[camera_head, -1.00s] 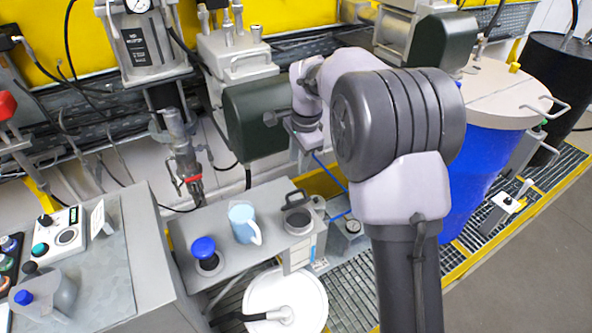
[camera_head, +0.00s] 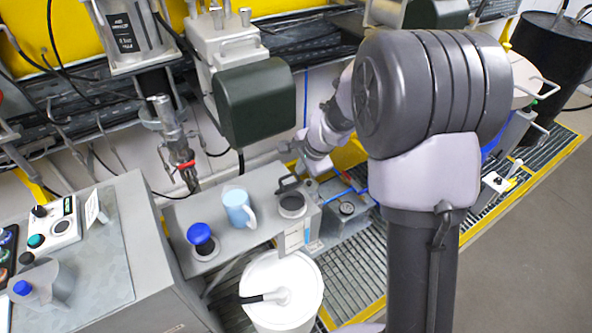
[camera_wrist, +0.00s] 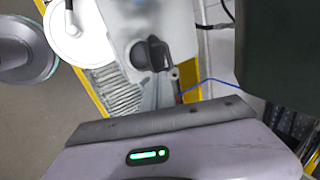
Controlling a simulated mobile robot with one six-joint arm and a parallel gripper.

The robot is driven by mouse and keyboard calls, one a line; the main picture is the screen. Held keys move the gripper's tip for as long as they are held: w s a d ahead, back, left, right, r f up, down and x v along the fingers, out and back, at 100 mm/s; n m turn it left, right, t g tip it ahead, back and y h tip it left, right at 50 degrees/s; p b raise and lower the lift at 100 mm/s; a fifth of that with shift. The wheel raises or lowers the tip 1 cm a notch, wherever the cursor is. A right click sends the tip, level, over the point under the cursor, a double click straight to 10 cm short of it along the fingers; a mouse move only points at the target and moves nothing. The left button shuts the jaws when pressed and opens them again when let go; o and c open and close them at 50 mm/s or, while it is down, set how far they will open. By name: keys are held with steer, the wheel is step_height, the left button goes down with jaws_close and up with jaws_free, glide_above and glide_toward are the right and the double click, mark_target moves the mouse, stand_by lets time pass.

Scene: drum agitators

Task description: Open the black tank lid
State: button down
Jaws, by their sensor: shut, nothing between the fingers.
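The grey tank box (camera_head: 262,240) shows in the head view with a round black fitting (camera_head: 291,205) on its top right. A black handle-like piece (camera_head: 288,184) stands at the back of that fitting; I cannot tell whether this is the lid standing up or its handle. In the wrist view, the round black fitting (camera_wrist: 139,56) and the black piece (camera_wrist: 157,53) show just beyond the fingers. My gripper (camera_wrist: 157,88) is shut and empty, close to the black piece. I cannot tell whether they touch. In the head view my wrist hangs just behind the fitting.
A blue cap (camera_head: 200,233) and a light blue jug (camera_head: 240,208) stand on the same box. A white bucket (camera_head: 281,285) is in front. A dark green motor housing (camera_head: 254,100) hangs close to my wrist. A black drum (camera_head: 545,62) is at the far right.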

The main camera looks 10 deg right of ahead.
mark_target(294, 185)
steer(key=b+x, duration=0.2)
steer(key=x, duration=0.7)
steer(key=shift+w+a+f, duration=0.1)
steer(key=shift+w+f, duration=0.05)
steer(key=shift+f, duration=0.05)
steer(key=shift+r, duration=0.1)
steer(key=w+r+p, duration=0.2)
steer(key=p, duration=0.1)
steer(key=shift+a, duration=0.35)
steer(key=w+p, duration=0.1)
steer(key=w+a+p, duration=0.1)
steer(key=w, duration=0.1)
steer(key=shift+w+f, duration=0.15)
steer(key=shift+w, duration=0.05)
